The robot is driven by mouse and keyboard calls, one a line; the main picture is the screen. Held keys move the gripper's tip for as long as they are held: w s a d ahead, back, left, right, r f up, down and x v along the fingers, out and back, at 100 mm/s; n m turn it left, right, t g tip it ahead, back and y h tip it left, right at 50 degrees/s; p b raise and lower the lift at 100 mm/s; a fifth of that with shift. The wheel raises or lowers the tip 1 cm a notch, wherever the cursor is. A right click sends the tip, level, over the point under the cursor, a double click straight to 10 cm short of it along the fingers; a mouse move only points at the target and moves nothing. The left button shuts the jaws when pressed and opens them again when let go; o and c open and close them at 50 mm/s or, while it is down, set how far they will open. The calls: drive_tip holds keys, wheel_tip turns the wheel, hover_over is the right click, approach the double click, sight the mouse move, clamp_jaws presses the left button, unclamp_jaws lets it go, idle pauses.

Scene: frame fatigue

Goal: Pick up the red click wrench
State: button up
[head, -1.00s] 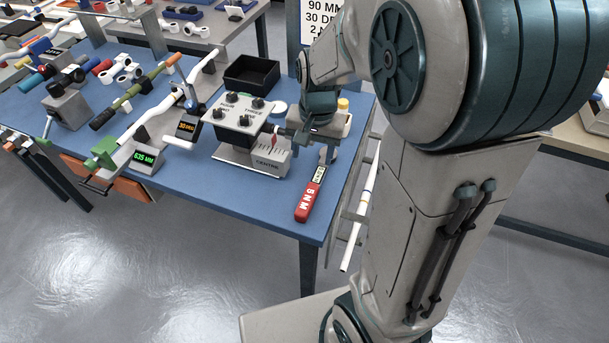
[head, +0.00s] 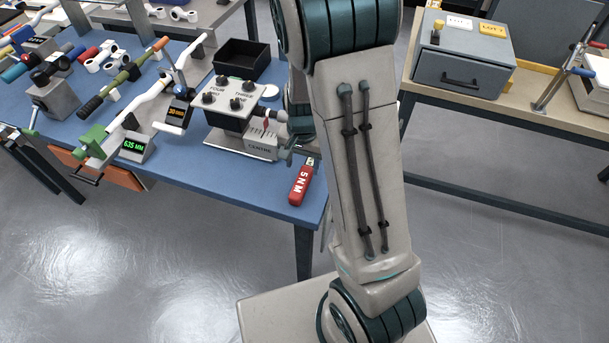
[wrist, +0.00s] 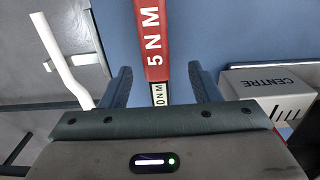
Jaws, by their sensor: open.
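The red click wrench (head: 301,185), marked 5 NM, lies near the right front corner of the blue table. My gripper (wrist: 159,82) is open, with one dark finger on each side of the wrench where handle meets shaft. Gaps show on both sides, and nothing is held. I cannot tell whether the fingertips are down at the wrench's height.
The CENTRE fixture (head: 262,142) stands close beside the wrench, and also shows right of the fingers in the wrist view (wrist: 268,92). A black tray (head: 242,58) is behind it. A white bar (wrist: 62,60) passes beyond the table edge. Blue surface beside the handle is clear.

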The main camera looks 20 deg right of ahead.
sight(304, 174)
drive_tip(key=f, duration=0.4)
drive_tip(key=shift+s+d+f, duration=0.1)
drive_tip(key=shift+s+f, duration=0.2)
drive_tip(key=shift+f, duration=0.1)
clamp_jaws()
drive_tip(key=shift+r, duration=0.1)
